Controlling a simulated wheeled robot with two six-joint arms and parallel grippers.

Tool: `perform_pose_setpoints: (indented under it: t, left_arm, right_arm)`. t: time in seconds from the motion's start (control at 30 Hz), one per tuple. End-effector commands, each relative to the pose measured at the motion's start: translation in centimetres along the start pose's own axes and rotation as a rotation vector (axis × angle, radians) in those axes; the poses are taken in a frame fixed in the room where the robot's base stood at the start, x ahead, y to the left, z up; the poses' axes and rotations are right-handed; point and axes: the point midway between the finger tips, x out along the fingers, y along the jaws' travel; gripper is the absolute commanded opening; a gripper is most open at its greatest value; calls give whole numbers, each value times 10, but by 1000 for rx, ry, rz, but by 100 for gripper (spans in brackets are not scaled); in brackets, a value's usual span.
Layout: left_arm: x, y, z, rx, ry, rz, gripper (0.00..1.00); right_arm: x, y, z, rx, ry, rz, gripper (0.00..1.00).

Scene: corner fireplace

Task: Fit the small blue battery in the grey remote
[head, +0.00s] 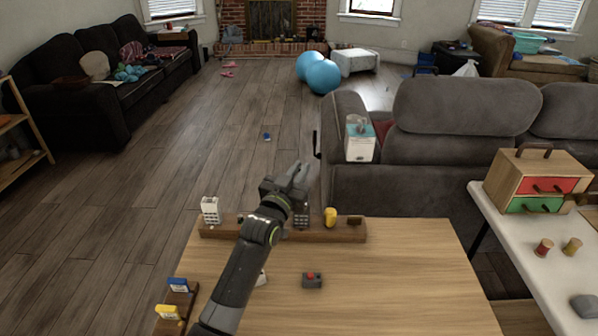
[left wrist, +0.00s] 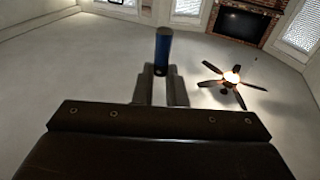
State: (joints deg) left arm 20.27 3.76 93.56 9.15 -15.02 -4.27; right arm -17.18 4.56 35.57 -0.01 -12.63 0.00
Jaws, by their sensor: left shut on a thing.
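My left gripper (head: 290,183) is raised over the far edge of the wooden table. In the left wrist view its fingers (left wrist: 160,88) are shut on the small blue battery (left wrist: 163,47), which sticks out past the fingertips. I cannot make out the battery in the head view. The grey remote (head: 301,217) stands in the dark wooden rack (head: 260,233), just below and behind my gripper, partly hidden by it. The battery is apart from the remote. My right gripper is not in view.
The rack also holds a white remote-like thing (head: 210,210), a yellow cylinder (head: 330,217) and a dark block (head: 354,220). A grey box with a red button (head: 312,281) sits on the table (head: 400,280). A small rack with blue and yellow things (head: 190,299) is at the left edge.

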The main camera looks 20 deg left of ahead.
Motion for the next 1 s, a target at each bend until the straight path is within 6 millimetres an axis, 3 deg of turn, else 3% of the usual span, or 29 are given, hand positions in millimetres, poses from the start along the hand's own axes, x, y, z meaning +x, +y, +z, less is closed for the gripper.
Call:
perform_pose_setpoints:
  t: [0.13, 0.4, 0.7, 1.0]
  left_arm:
    - [0, 0, -2, -4, -2, -1, 0]
    - [-4, 0, 27, -5, -2, -1, 0]
    - [-8, 0, 52, -3, -2, -1, 0]
    - [-9, 0, 58, -4, -1, -1, 0]
  right_arm:
    - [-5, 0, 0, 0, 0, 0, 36]
    - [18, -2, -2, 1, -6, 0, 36]
    - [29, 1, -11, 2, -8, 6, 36]
    - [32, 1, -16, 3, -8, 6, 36]
